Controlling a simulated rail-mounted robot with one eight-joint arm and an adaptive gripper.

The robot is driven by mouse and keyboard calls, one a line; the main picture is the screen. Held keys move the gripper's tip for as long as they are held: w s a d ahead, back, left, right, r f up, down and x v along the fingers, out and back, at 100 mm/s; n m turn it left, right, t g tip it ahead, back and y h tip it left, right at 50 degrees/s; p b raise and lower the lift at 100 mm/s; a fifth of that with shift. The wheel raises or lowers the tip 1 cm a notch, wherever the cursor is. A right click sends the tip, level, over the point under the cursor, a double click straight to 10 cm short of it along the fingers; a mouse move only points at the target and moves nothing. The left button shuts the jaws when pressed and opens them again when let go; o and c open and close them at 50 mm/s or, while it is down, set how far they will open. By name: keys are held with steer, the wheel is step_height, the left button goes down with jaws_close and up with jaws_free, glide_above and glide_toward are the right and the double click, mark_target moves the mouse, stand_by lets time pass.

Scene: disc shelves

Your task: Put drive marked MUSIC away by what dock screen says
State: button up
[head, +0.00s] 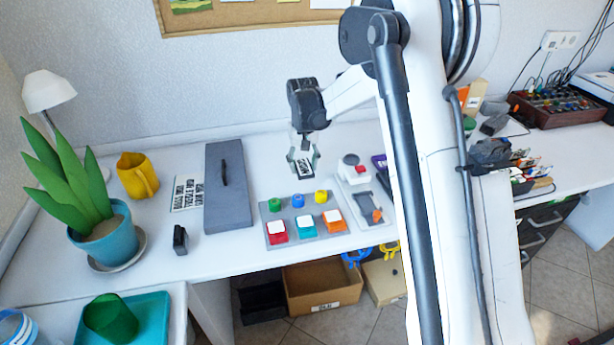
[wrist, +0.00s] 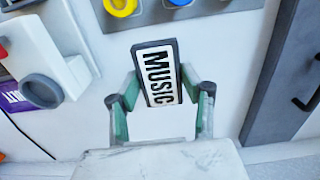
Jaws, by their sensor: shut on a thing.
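My gripper (head: 303,163) is shut on the drive marked MUSIC and holds it up above the desk, behind the button panel. In the wrist view the drive (wrist: 157,75) stands between the two fingers (wrist: 160,105), its white label reading MUSIC sideways. The label also shows small in the head view. A white device (head: 358,193) with a red part stands right of the gripper; I cannot tell whether it is the dock. I can make out no readable dock screen in either view.
A grey panel (head: 270,215) holds coloured knobs and square buttons. Left are a grey handled case (head: 226,205), a printed card (head: 187,193), a small black object (head: 180,240), a yellow jug (head: 138,176) and a plant. A cardboard box (head: 323,288) sits below the desk. My arm hides part of the desk.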

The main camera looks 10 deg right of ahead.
mark_target(307, 174)
steer(key=shift+w+d+f, duration=0.45)
steer(key=shift+d+f, duration=0.15)
steer(key=shift+f+b, duration=0.45)
steer(key=shift+f, duration=1.4)
steer(key=shift+f, duration=0.1)
steer(key=o, duration=1.4)
